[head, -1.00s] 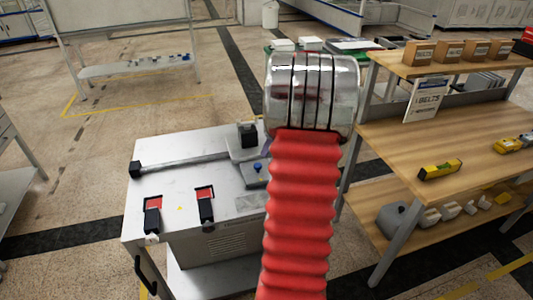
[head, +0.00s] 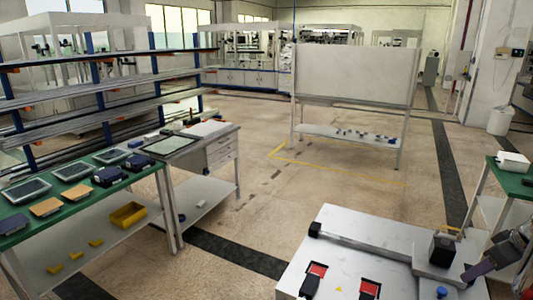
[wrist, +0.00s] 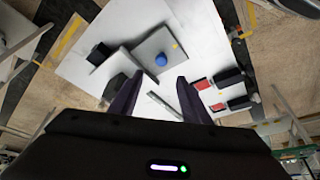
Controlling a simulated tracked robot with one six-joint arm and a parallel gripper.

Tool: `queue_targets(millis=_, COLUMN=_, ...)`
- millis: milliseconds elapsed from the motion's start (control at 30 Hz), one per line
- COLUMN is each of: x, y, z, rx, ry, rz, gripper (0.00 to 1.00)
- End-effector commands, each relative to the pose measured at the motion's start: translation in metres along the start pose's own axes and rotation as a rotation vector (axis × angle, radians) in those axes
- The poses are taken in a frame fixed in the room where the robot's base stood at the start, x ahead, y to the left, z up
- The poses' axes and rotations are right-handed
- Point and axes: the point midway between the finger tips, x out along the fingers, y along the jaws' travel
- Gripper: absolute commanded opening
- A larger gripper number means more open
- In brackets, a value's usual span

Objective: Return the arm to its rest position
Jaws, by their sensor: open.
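My gripper (wrist: 160,80) is open and empty in the wrist view, with its two dark fingers apart. It points down over a white-topped machine (wrist: 113,28) with a blue knob (wrist: 161,59) on a grey plate. In the head view, part of my gripper (head: 480,268) shows at the right edge, above the right end of the same machine (head: 345,235). Most of my arm is out of the head view. I cannot tell the exact gap between fingers and machine.
The machine top carries a black block (head: 442,250) and two red-and-black switches. A green-topped bench (head: 85,205) with tablets stands at the left, beside a grey drawer desk (head: 205,150). A whiteboard stand (head: 355,75) is at the back. The floor between them is clear.

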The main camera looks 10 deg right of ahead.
Motion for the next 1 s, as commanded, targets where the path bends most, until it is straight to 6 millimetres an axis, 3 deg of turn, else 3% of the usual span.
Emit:
queue_targets(millis=233, x=0.001, y=0.002, z=0.004, rx=0.155, ry=-0.009, rz=0.007, gripper=0.43)
queue_targets(millis=467, x=0.017, y=-0.022, z=0.034, rx=0.422, ry=-0.080, rz=-0.003, gripper=0.43)
queue_targets(millis=633, x=0.014, y=-0.064, z=0.033, rx=0.559, ry=-0.131, rz=0.014, gripper=0.43)
queue_targets(millis=1000, x=-0.002, y=-0.176, z=0.002, rx=0.663, ry=-0.181, rz=0.078, gripper=0.43)
